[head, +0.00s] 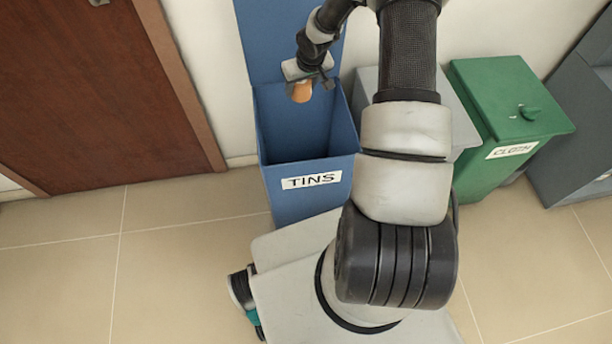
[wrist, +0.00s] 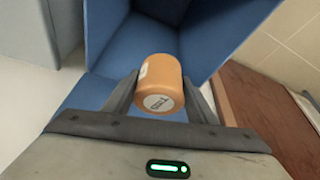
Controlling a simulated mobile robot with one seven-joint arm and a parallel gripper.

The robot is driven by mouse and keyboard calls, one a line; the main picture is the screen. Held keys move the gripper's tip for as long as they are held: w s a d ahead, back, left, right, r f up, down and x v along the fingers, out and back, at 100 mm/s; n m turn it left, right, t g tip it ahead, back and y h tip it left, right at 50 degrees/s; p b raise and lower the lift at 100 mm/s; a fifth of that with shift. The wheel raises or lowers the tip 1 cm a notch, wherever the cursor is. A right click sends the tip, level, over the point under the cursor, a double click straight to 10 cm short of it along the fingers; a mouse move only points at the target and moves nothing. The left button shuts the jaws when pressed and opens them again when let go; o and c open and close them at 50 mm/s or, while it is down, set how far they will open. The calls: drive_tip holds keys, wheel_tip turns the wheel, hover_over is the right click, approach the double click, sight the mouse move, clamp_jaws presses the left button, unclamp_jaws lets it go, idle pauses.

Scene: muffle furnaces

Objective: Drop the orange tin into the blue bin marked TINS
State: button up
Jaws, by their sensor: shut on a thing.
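The orange tin (head: 301,92) is held by my gripper (head: 307,84) over the open top of the blue bin (head: 316,197). The bin's lid stands raised at the back, and its front carries a white label reading TINS. In the wrist view the tin (wrist: 160,85) sits between the two fingers of my gripper (wrist: 162,95), its pale end toward the camera. The blue walls of the bin (wrist: 215,35) show around and beyond the tin. My gripper is shut on the tin.
A green bin (head: 505,110) with a closed lid and a label, seemingly CLOTH, stands to the right. A grey bin (head: 366,88) stands between them, partly hidden by my arm. A brown door (head: 90,95) is at left. The tiled floor (head: 70,270) at front left is clear.

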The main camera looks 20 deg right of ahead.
drive_tip(key=f, duration=0.1)
drive_tip(key=d+f, duration=0.1)
drive_tip(key=f, duration=0.1)
drive_tip(key=f+b, duration=0.1)
drive_tip(key=f, duration=0.1)
drive_tip(key=shift+w+d+f, duration=0.1)
drive_tip(key=shift+w+d, duration=0.1)
drive_tip(key=shift+w, duration=0.1)
wheel_tip(320, 180, down, 6)
drive_tip(key=b, duration=0.4)
drive_tip(key=o, duration=1.1)
drive_tip(key=p+v, duration=0.4)
drive_tip(key=v, duration=1.3)
drive_tip(key=shift+s+r, duration=0.15)
drive_tip(key=shift+r, duration=0.05)
